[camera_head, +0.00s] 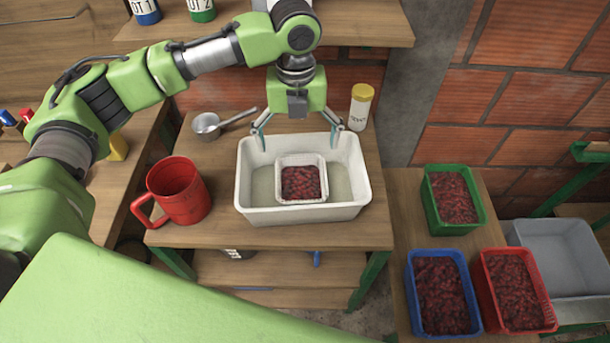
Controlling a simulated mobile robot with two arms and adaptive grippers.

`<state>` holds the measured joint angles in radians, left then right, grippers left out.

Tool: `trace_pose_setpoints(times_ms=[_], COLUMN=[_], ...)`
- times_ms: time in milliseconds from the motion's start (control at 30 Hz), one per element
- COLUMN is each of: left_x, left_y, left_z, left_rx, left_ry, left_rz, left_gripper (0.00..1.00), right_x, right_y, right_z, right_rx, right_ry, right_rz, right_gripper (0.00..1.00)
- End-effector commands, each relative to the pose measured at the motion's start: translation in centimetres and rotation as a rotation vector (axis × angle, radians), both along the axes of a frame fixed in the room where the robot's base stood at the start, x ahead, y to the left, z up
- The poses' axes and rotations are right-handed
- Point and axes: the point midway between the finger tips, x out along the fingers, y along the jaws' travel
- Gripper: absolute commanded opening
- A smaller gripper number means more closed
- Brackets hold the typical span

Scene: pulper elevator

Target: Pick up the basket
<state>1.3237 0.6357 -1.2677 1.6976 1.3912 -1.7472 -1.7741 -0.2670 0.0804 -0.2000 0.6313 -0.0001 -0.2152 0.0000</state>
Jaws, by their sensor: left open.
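A small white basket (302,159) filled with dark red cherries (301,183) sits inside a larger white tub (303,212) on the wooden table. My left gripper (298,137) is open and empty over the back part of the tub, pointing down. Its two fingers are spread wide, one toward each side of the small basket, and look apart from it. I cannot tell the exact height of the fingertips above the tub. My right gripper is not in view.
A red jug (179,195) and a metal saucepan (207,124) stand left of the tub. A yellow-capped bottle (359,108) stands behind it. Green (431,204), blue (415,297) and red (491,289) crates of cherries stand right, beside a grey bin (566,256).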

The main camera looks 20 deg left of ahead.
Motion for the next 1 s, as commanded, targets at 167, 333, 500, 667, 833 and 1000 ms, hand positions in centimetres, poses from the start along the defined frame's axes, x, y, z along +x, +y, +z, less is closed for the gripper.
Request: trace_pose_setpoints(times_ms=[167,333,500,667,833,1000], left_x=[-0.2,-0.1,-0.1,0.0,0.0,0.1], left_y=[0.0,-0.1,-0.1,-0.6,-0.7,-0.7], left_z=[-3.7,-6.3,-7.4,-9.3,-11.8,-12.5], left_rx=[0.001,0.0,0.0,0.0,0.001,-0.001], left_ry=[0.005,0.002,0.0,0.003,0.001,-0.001], left_rz=[0.001,0.002,0.0,0.0,0.002,0.001], left_gripper=[0.95,0.95,0.95,0.95,0.95,0.95], right_x=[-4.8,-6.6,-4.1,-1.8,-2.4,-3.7], right_y=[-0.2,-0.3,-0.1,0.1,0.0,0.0], right_z=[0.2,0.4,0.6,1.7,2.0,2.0], right_rx=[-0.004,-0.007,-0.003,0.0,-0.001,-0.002], right_ry=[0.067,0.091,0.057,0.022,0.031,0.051], right_rz=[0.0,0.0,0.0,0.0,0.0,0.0], right_gripper=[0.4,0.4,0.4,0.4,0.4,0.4])
